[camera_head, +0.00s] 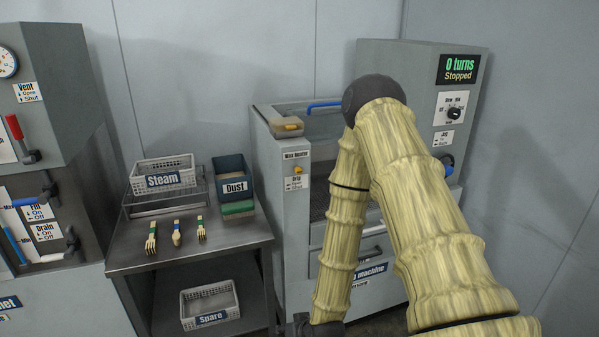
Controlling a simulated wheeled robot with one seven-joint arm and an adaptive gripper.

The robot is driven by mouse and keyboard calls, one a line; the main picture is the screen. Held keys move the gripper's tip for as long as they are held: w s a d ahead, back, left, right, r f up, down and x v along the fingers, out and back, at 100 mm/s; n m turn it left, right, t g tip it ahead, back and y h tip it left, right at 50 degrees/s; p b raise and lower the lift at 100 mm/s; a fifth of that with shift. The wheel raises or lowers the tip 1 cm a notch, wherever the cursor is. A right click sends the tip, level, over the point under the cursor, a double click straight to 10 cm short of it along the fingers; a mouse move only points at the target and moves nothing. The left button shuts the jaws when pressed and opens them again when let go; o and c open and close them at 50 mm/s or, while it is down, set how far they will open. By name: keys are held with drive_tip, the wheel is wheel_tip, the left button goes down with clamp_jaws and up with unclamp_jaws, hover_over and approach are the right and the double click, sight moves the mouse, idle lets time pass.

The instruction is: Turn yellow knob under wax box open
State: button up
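A small yellow knob (297,170) sits on the front of the grey machine's left post, below a label that seems to read wax heater. A small label with arrows is just under the knob, too small to read fully. The wax box (287,131), a shallow tan box with a yellow-orange part at its front, sits on top of that post, above the knob. My arm bends at a dark elbow in front of the machine and its forearm hangs down right of the knob. A dark wrist part shows at the bottom edge; my gripper's fingers are out of frame.
A metal table (140,262) at left holds a Steam basket (163,180), a blue Dust bin (231,172), a green-and-tan block (237,209) and several small wooden utensils. A Spare basket (210,305) is below. A display (459,69) reads 0 turns, Stopped.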

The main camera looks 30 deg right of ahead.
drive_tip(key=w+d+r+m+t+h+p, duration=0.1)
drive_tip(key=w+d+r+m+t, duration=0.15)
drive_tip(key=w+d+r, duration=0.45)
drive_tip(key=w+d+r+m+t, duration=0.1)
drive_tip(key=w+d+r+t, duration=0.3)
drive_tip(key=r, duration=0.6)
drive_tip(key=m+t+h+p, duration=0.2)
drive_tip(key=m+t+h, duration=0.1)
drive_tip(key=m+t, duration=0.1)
approach(300, 172)
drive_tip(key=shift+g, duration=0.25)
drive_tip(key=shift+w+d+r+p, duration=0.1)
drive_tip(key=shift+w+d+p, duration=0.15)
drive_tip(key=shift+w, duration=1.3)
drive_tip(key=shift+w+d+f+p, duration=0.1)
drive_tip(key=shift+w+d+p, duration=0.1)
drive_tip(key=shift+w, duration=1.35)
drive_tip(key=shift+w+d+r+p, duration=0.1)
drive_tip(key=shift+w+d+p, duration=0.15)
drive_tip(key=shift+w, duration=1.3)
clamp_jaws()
